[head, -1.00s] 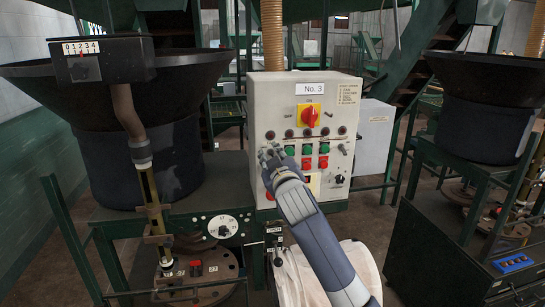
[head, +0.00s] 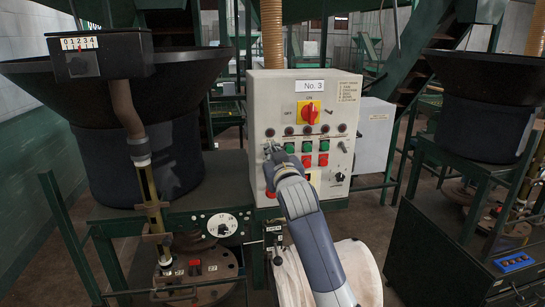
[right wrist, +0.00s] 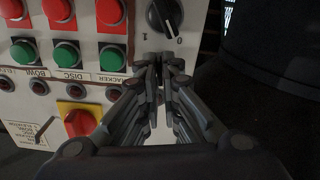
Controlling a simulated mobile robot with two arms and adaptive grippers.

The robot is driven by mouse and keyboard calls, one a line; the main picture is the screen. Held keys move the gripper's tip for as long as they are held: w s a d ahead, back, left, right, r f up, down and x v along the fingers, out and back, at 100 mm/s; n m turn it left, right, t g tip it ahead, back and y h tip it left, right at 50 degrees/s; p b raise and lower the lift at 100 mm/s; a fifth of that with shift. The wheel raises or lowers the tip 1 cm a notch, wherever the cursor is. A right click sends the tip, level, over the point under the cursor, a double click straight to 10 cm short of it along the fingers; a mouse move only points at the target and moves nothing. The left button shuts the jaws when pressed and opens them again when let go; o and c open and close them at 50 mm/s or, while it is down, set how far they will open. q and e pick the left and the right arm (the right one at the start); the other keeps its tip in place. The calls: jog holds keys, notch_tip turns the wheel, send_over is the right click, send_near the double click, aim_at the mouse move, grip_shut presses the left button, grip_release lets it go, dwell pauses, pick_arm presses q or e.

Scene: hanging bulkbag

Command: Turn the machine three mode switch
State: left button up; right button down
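The machine three control panel (head: 280,90), a cream box labelled "No. 3", stands in the middle of the head view. My right gripper (head: 272,153) is at its left side, beside the green and red buttons, and hides part of the panel face. In the right wrist view, which shows the panel upside down, a black rotary knob (right wrist: 165,16) marked 0 and 1 lies just beyond the fingertips. The right gripper (right wrist: 164,68) has its fingers close together with a narrow gap; I see nothing clearly held. Whether they touch the panel is unclear. My left gripper is not in view.
A red switch on a yellow plate (head: 309,114) sits above the buttons. Another black knob (head: 339,177) is at the panel's lower right. A dark hopper (head: 165,150) stands left, a white bag (head: 360,262) hangs below, and a grey box (head: 376,135) is at right.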

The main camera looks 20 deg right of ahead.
jog(key=shift+d+m, duration=0.2)
jog(key=shift+m, duration=3.6)
jog(key=shift+f+m, duration=0.1)
jog(key=shift+m, duration=0.2)
jog(key=c, duration=1.8)
grip_release()
jog(key=shift+s, duration=0.15)
jog(key=v, duration=0.7)
